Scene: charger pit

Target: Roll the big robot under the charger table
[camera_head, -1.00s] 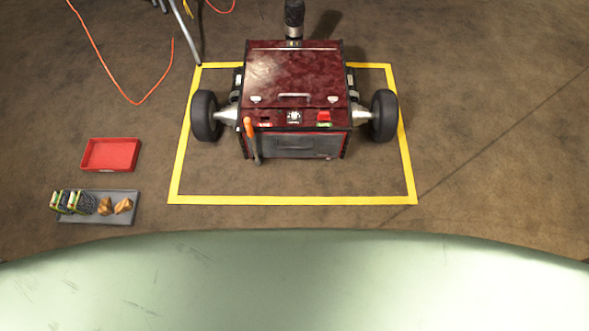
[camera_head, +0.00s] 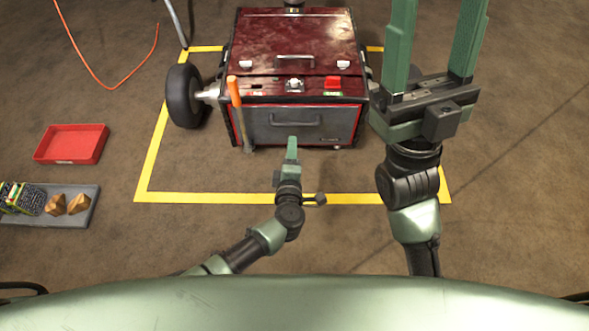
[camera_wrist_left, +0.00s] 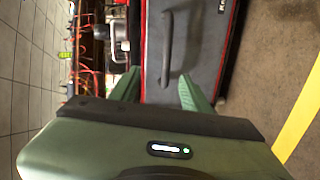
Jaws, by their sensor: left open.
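The big robot (camera_head: 292,50) is a dark red box with black wheels, standing inside a yellow floor outline. Its grey front panel has a bar handle (camera_head: 296,121), which also shows in the left wrist view (camera_wrist_left: 166,50). My left gripper (camera_head: 292,142) is before the front panel, seen edge-on in the head view. In the left wrist view its fingers (camera_wrist_left: 160,90) are apart with nothing between them, below the handle. My right gripper (camera_head: 434,35) is raised at the right, fingers apart and empty, hiding the robot's right wheel. I cannot make out the charger table.
A red tray (camera_head: 71,158) and a grey tray (camera_head: 80,215) with several small items lie on the floor at left. The floor at right is clear. An orange-handled lever (camera_head: 234,92) stands at the robot's front.

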